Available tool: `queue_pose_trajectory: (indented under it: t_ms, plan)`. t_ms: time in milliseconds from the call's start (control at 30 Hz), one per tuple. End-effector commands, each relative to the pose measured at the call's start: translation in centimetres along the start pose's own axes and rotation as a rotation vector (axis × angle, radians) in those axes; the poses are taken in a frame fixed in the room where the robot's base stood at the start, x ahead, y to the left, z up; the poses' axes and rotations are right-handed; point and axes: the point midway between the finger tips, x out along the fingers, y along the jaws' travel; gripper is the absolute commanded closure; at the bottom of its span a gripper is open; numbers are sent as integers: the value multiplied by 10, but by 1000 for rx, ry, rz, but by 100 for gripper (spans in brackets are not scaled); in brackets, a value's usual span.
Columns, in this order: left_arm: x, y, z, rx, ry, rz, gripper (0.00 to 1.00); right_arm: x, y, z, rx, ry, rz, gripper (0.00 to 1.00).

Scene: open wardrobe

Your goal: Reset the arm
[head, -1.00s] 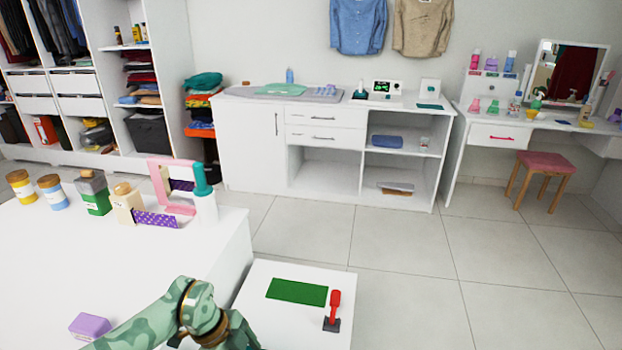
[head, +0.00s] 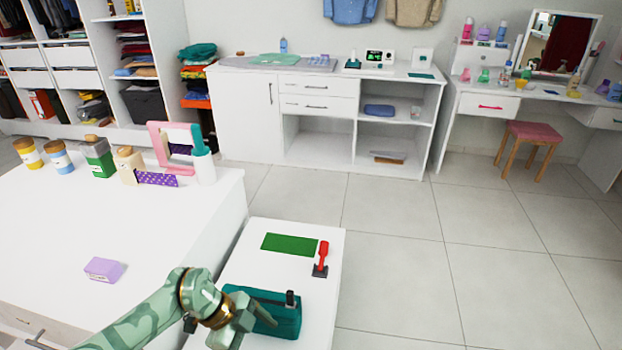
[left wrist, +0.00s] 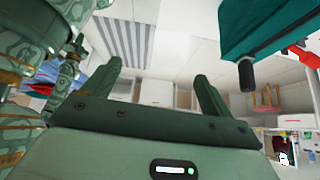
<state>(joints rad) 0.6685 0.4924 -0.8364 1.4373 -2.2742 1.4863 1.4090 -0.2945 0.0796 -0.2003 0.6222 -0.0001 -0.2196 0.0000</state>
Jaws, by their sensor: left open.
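My left gripper (head: 240,325) is at the bottom of the head view, beside the near left side of a teal box with a black knob (head: 285,322). In the left wrist view the two green fingers of my left gripper (left wrist: 157,85) stand wide apart with nothing between them. The teal box (left wrist: 262,25) shows at the upper right there, apart from the fingers. My right gripper is in neither view.
A low white table (head: 322,240) carries the teal box, a green mat (head: 290,244) and a red-handled tool (head: 322,258). A larger white surface (head: 60,225) on the left holds a lilac block (head: 104,269) and several jars.

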Motion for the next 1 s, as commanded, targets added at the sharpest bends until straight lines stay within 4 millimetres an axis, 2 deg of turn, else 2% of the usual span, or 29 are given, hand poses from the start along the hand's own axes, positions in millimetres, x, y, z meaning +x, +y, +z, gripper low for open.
queue_pose_trajectory:
  t_ms: [167,367,467,567,667,700,767,800,867,900,967,1000]
  plan:
    - [20,4,-11,2,165,-55,15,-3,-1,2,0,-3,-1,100]
    - [45,4,-15,-53,385,-227,15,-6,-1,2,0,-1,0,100]
    - [60,6,-2,-146,475,-385,15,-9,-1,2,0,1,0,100]
    - [80,19,36,-320,487,-595,15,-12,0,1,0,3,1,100]
    - [105,55,94,-537,380,-769,15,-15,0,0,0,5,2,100]
    - [114,74,116,-615,322,-808,15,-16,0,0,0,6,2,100]
    - [128,105,143,-720,229,-843,15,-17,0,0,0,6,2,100]
    - [138,129,160,-786,165,-853,15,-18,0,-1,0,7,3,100]
    - [151,167,180,-880,70,-852,15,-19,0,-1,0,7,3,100]
    - [159,193,192,-938,8,-843,15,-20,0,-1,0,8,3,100]
    - [171,234,205,-1022,-83,-817,15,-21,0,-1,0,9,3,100]
    - [178,263,212,-1073,-144,-792,15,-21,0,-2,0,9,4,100]
